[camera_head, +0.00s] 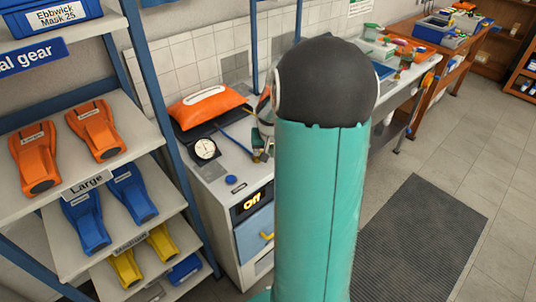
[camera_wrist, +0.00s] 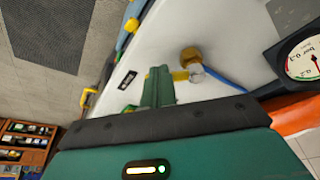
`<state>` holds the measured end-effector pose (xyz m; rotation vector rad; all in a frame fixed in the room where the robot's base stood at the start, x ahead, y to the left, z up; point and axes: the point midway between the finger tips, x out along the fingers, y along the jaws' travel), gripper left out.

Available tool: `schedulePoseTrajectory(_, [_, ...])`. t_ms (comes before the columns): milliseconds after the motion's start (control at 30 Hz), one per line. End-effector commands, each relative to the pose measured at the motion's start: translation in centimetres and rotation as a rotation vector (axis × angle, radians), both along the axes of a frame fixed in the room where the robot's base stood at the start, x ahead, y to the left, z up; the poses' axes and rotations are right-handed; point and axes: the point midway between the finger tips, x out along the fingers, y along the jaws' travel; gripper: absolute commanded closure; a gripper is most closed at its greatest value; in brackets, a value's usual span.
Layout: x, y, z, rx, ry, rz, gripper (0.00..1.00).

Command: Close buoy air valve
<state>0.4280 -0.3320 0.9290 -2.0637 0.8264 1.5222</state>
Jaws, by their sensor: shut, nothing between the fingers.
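The orange buoy (camera_head: 208,105) lies at the back of the white bench; part of it shows at the right edge of the wrist view (camera_wrist: 290,113). In the wrist view a brass fitting (camera_wrist: 190,57), which looks like the air valve, sits on the bench where a blue hose (camera_wrist: 228,82) ends. My green gripper (camera_wrist: 160,74) is shut and empty, its tips beside the brass fitting; I cannot tell whether they touch. In the head view my gripper is small and partly hidden behind my large green arm, and the valve is hard to make out.
A round pressure gauge (camera_head: 205,150) lies left of the hose. Floor with a dark mat (camera_head: 420,240) is clear at right.

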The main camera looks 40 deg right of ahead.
Motion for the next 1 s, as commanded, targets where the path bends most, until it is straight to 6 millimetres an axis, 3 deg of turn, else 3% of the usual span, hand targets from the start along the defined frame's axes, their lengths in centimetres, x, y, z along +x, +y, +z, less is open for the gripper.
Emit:
schedulePoseTrajectory(700, [1.6,-2.8,0.0,0.0,-0.001,0.626,1.0])
schedulePoseTrajectory(1000, [2.1,-3.1,0.0,-0.001,-0.001,0.634,1.0])
